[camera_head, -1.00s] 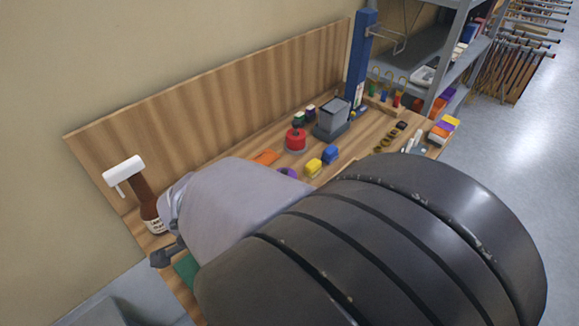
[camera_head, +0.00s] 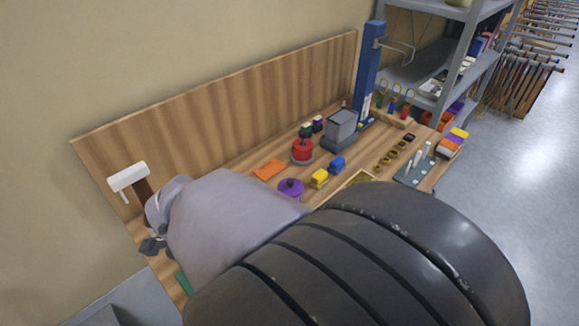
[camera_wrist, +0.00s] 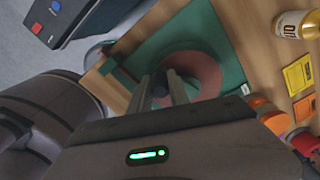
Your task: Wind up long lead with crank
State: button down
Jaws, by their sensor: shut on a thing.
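In the wrist view, a reddish-brown round reel (camera_wrist: 208,72) lies on a green mat (camera_wrist: 212,32). My gripper (camera_wrist: 168,88) reaches over the reel's near edge and is shut on a dark round knob (camera_wrist: 159,89), which looks like the crank's handle. The rest of the crank is hidden by the fingers. I cannot make out the lead. In the head view, my arm hides the reel, and only a strip of the green mat (camera_head: 184,284) shows. My gripper's end (camera_head: 152,246) shows there at the bench's left end.
Farther along the bench are a purple pot (camera_head: 291,189), a red pot (camera_head: 302,151), a grey box (camera_head: 341,126) and a blue post (camera_head: 368,65). A wooden backboard (camera_head: 220,122) runs behind.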

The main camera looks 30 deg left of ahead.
jog(key=c, duration=1.2)
grip_release()
jog(key=shift+c, duration=0.2)
notch_tip(320, 180, up, 18)
jog(key=p, duration=0.6)
jog(key=shift+f, duration=0.25)
